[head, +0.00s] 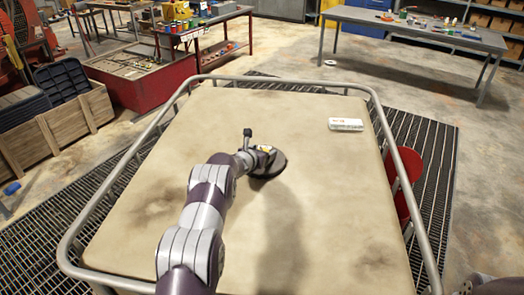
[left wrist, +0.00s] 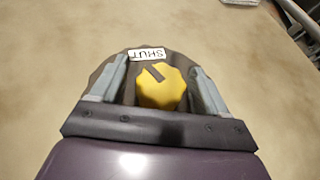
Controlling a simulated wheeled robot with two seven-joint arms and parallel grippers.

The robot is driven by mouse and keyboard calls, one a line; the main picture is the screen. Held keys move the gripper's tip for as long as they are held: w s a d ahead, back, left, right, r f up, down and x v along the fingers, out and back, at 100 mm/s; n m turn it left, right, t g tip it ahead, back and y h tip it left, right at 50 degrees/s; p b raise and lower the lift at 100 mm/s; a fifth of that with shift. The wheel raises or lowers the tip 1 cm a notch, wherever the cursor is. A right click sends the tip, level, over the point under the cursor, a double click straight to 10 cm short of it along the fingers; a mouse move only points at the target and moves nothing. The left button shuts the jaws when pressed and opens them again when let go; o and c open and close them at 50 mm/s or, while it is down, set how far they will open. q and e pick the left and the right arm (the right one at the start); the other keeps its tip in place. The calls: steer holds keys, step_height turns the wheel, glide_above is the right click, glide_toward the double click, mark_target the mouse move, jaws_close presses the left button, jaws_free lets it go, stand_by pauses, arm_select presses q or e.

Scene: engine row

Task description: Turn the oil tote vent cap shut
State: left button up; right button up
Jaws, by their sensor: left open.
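The yellow vent cap (left wrist: 161,92) sits on a dark round base (left wrist: 128,72) on the tote's beige top (head: 325,215). The cap has a dark mark slanting to the upper left, toward the white "SHUT" label (left wrist: 146,54), which appears upside down. My left gripper (left wrist: 157,68) is open, with one finger on each side of the cap and visible gaps between; I cannot tell whether the fingers touch it. In the head view my left gripper (head: 267,158) is over the dark base and largely hides the cap.
A white box-like item (head: 346,125) lies on the tote's right rear. A grey tubular rail (head: 290,81) surrounds the top. A red round object (head: 407,170) stands outside the right rail. Workbenches stand at the back. The top around my gripper is mostly clear.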

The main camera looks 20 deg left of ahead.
arm_select(q)
steer(key=shift+d, duration=0.1)
steer(key=shift+c, duration=0.2)
steer(key=c, duration=0.9)
steer(key=m+h+b, duration=0.4)
steer(key=b, duration=0.3)
steer(key=shift+f+g+h, duration=0.15)
steer(key=shift+g+h, duration=0.15)
steer(key=shift+h, duration=0.1)
steer(key=shift+r+m+h, duration=0.3)
steer(key=shift+r, duration=0.05)
